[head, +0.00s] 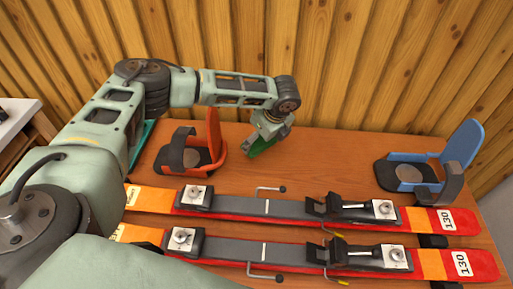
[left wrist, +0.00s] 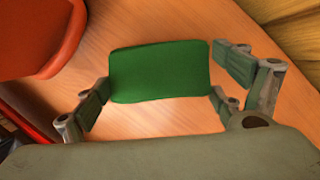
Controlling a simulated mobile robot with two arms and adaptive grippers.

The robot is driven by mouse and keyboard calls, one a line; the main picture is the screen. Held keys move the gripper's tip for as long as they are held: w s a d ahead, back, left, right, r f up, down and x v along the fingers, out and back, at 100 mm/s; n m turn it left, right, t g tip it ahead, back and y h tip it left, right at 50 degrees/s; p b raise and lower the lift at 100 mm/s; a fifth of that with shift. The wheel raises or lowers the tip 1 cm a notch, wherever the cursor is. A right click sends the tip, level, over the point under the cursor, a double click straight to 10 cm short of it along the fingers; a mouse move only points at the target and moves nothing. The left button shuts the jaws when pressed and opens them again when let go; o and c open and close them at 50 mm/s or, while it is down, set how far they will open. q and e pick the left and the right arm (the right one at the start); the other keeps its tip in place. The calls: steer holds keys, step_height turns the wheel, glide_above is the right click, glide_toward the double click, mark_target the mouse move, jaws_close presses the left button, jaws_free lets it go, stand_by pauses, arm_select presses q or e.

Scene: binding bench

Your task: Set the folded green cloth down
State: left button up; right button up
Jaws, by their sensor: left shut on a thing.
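The folded green cloth (head: 263,148) is at the back middle of the bench, at the tip of my left gripper (head: 268,128). In the left wrist view the cloth (left wrist: 160,72) is a flat green rectangle between the two fingers, which are shut on it at its left and right ends. Bare wood of the bench shows around it. I cannot tell whether its underside touches the wood. My right gripper is not in view.
An orange binding piece (head: 213,137) stands just left of the cloth. A blue one (head: 463,144) stands at the right. Two red-orange skis (head: 418,218) with metal fittings lie across the front. A teal item (head: 146,135) is partly behind my arm. Bench between orange and blue pieces (head: 335,160) is clear.

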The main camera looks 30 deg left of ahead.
arm_select(q)
steer(key=shift+s+a+f, duration=0.15)
steer(key=shift+a+f, duration=0.3)
steer(key=shift+a, duration=0.2)
steer(key=shift+f, duration=2.05)
steer(key=o, duration=0.8)
steer(key=shift+f, duration=0.1)
steer(key=shift+o, duration=0.2)
